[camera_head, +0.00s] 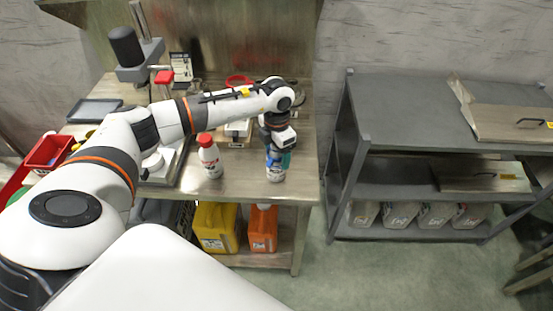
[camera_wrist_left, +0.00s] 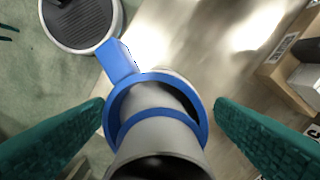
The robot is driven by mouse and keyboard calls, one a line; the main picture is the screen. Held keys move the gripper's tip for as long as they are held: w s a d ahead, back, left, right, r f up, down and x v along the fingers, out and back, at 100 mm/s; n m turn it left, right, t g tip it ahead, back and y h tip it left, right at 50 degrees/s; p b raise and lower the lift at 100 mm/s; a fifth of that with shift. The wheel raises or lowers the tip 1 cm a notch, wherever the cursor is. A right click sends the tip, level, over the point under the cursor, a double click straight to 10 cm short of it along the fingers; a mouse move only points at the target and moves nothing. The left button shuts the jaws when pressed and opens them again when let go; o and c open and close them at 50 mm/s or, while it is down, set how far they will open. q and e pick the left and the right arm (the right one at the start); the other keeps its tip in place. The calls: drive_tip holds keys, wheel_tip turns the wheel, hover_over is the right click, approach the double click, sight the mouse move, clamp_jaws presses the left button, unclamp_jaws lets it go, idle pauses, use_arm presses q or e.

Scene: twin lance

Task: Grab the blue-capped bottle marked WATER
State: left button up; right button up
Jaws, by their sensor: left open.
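A white bottle (camera_head: 276,175) with a dark-marked label stands near the front right edge of the steel table, with some blue at its top. Its label cannot be read. My left gripper (camera_head: 279,158) reaches down over it from above. In the left wrist view, the teal fingers of my left gripper (camera_wrist_left: 159,103) are apart, on either side of a blue ring with a tab (camera_wrist_left: 120,62) around a grey cylinder. The fingers look clear of it. A white bottle with a red cap (camera_head: 210,157) stands to the left. My right gripper is not in view.
Yellow (camera_head: 217,228) and orange (camera_head: 263,230) containers sit on the table's lower shelf. A dark tray (camera_head: 94,110) and a red bin (camera_head: 48,152) are at the left. A grey shelf unit (camera_head: 430,95) stands right, across a floor gap. A box (camera_wrist_left: 300,65) shows in the wrist view.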

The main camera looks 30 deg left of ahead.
use_arm(q)
drive_tip(key=shift+f, duration=0.1)
drive_tip(key=shift+c, duration=0.6)
drive_tip(key=c, duration=1.5)
